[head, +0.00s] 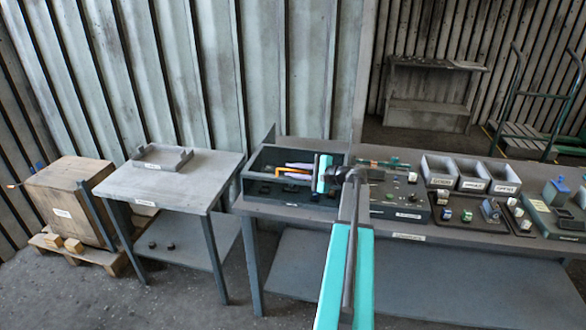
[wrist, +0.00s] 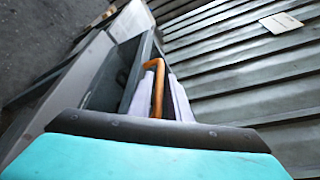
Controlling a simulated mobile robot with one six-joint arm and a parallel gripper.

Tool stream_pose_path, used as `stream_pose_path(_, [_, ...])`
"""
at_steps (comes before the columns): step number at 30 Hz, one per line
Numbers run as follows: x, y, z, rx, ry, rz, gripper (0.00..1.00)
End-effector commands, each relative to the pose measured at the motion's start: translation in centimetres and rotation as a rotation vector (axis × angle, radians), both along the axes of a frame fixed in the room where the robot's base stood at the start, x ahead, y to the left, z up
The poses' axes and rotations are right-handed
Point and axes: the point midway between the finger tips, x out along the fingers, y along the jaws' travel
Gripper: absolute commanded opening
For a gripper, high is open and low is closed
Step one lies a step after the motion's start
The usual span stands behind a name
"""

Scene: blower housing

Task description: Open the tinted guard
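My gripper (head: 284,174) reaches leftwards over a dark, box-like housing (head: 262,161) on the bench. Its two pale lavender fingers stand apart in the wrist view (wrist: 157,80). An orange bent bar, like a handle (wrist: 157,92), shows between the fingers; it also shows in the head view (head: 296,176), over the housing. I cannot tell whether a finger touches the bar. I cannot make out the tinted guard as a separate panel; the dark housing's top is partly hidden by my gripper and wrist.
A control panel with knobs (head: 400,200) stands close right of the housing. Grey bins (head: 472,170) and small parts sit farther right on the bench. A side table with a grey tray (head: 162,157) and a wooden crate (head: 70,195) stand left. A corrugated wall (head: 190,70) rises behind.

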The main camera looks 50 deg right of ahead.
Motion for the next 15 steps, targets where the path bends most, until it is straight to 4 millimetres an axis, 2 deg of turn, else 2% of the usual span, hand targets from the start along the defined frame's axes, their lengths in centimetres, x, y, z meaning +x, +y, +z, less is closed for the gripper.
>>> stream_pose_path(11, [0.52, 0.17, -0.17, 0.000, 0.000, 0.001, 0.17])
stream_pose_path(12, [0.52, 0.17, -0.16, 0.000, 0.000, 0.001, 0.15])
stream_pose_path(15, [0.51, 0.18, -0.15, 0.001, 0.000, 0.001, 0.00])
